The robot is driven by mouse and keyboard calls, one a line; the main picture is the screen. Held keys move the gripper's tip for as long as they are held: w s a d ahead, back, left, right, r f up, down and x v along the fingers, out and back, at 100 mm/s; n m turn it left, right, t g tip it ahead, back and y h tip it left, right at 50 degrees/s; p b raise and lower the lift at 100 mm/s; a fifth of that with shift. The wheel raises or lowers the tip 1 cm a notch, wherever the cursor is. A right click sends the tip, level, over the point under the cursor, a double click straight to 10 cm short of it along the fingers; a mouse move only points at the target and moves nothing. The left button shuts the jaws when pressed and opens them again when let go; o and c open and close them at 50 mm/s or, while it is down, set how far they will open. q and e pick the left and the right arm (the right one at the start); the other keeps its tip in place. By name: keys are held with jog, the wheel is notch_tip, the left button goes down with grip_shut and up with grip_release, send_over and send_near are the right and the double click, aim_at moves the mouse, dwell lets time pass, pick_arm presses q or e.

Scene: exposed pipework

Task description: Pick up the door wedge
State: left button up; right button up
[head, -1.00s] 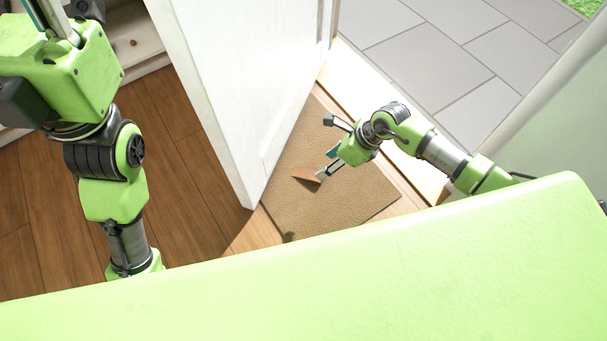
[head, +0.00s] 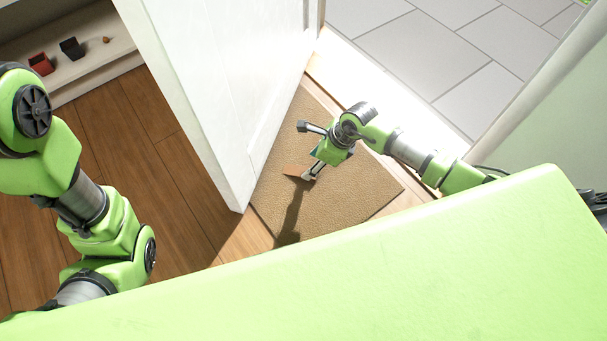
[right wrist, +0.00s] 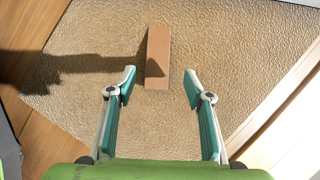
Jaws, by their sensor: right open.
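The door wedge is a plain brown tapered block (right wrist: 158,50) lying on the tan doormat (right wrist: 225,65). In the head view the wedge (head: 293,170) is small and partly hidden by my right gripper (head: 308,174). In the right wrist view my right gripper (right wrist: 160,82) is open and empty. Its two teal-padded fingers are spread left and right of the wedge's near end, with gaps on both sides. I cannot tell how high the fingertips are above the mat. My left arm shows at the left of the head view, but its gripper is out of frame.
A white door (head: 205,90) stands open just left of the mat. A pale threshold (head: 345,78) and grey paving (head: 440,65) lie to the right. A shelf (head: 85,68) at upper left holds a red pot (head: 41,64) and a dark pot (head: 71,48). Wooden floor is clear.

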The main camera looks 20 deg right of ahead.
aim_at(303, 172)
jog(key=shift+a+f+b, duration=0.15)
jog(key=shift+f+b, duration=0.15)
jog(key=shift+f, duration=0.1)
jog(key=b+x, duration=0.4)
jog(key=shift+a+f, duration=0.15)
jog(key=shift+a, duration=0.1)
jog(key=c, duration=1.2)
